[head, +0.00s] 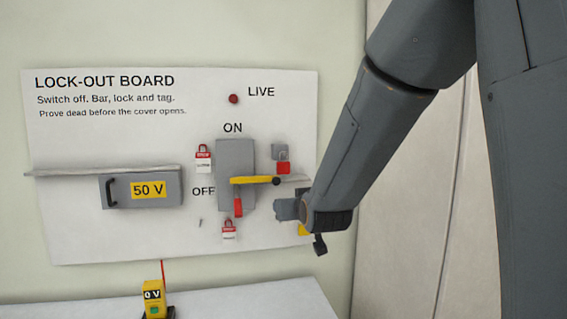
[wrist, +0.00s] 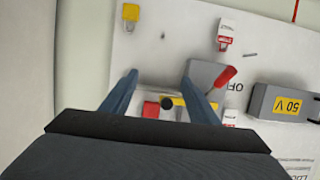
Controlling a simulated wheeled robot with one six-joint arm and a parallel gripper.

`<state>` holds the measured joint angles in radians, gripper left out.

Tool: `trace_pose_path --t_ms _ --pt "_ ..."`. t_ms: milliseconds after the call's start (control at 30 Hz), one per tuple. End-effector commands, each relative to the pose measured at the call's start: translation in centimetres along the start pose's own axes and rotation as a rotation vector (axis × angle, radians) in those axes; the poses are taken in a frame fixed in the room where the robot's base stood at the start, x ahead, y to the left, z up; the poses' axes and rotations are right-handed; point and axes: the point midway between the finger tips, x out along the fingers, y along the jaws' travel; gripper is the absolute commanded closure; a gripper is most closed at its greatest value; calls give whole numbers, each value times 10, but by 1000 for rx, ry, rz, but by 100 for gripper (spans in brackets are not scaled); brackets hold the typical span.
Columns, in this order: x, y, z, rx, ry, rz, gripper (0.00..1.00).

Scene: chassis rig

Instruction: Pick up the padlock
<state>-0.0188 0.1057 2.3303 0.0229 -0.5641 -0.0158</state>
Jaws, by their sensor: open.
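A small red padlock (head: 283,168) hangs below a grey block on the right part of the lock-out board. It also shows in the wrist view (wrist: 151,109), in the gap between my fingers and nearer their roots than their tips. Its shackle is hard to make out. My gripper (head: 284,209) is before the board, below the padlock in the head view. In the wrist view my gripper (wrist: 159,73) is open, with nothing clasped between the blue-grey fingers.
The switch box (head: 234,160) has its red handle (head: 238,206) down by OFF. A yellow bar (head: 252,180) with a black knob crosses it. A yellow item (wrist: 130,14) and red-white tags (head: 203,160) are nearby. A 50 V box (head: 170,190) is at left; a yellow meter (head: 154,298) stands below.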

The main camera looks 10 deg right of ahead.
Motion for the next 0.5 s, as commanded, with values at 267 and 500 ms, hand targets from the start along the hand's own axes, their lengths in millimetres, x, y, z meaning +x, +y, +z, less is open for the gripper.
trace_pose_path --t_ms 267,500 --pt "1 2 -94 1 287 4 45" --pt "17 3 -105 1 303 6 45"
